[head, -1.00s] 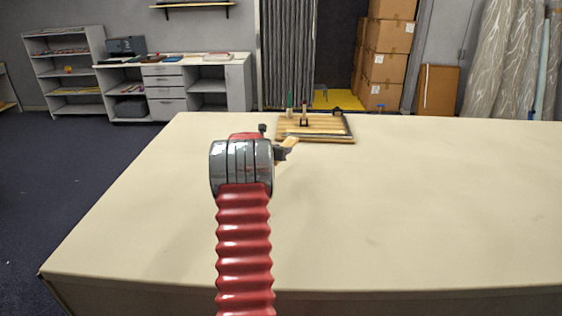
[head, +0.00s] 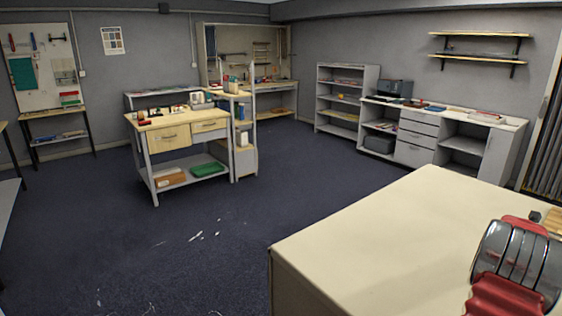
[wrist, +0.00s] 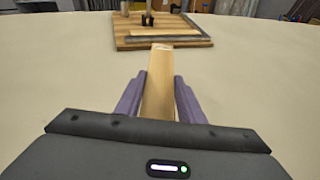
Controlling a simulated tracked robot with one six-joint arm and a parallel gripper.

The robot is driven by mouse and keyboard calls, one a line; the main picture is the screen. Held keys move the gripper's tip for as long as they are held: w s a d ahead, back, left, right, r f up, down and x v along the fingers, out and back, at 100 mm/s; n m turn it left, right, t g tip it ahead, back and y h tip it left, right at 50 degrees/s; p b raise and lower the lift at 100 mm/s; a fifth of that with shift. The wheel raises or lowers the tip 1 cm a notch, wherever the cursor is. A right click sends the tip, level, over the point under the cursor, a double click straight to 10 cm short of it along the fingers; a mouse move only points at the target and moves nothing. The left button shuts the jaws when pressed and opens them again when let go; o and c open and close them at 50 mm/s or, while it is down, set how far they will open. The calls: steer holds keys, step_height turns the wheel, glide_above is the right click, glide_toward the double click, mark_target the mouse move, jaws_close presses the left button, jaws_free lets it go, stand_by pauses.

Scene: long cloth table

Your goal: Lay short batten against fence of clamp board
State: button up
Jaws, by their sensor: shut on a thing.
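In the wrist view, my gripper (wrist: 158,98) is shut on the short batten (wrist: 160,72), a pale flat strip of wood pointing forward between the two purple fingers. The clamp board (wrist: 124,36) lies ahead on the table, a wooden board with grey strips (wrist: 172,40) along its near and right edges and dark upright clamp parts (wrist: 147,18). The batten's far end appears just short of the board's near edge; I cannot tell its height over the cloth. In the head view, a bit of wood (head: 553,218) shows at the right edge, cut off.
The cream cloth table (head: 390,235) is clear around the board's near side. Across the dark floor stand a wooden workbench (head: 178,130), grey shelves (head: 347,100) and a cabinet (head: 420,140), all away from the table.

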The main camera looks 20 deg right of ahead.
steer(key=shift+r, duration=0.1)
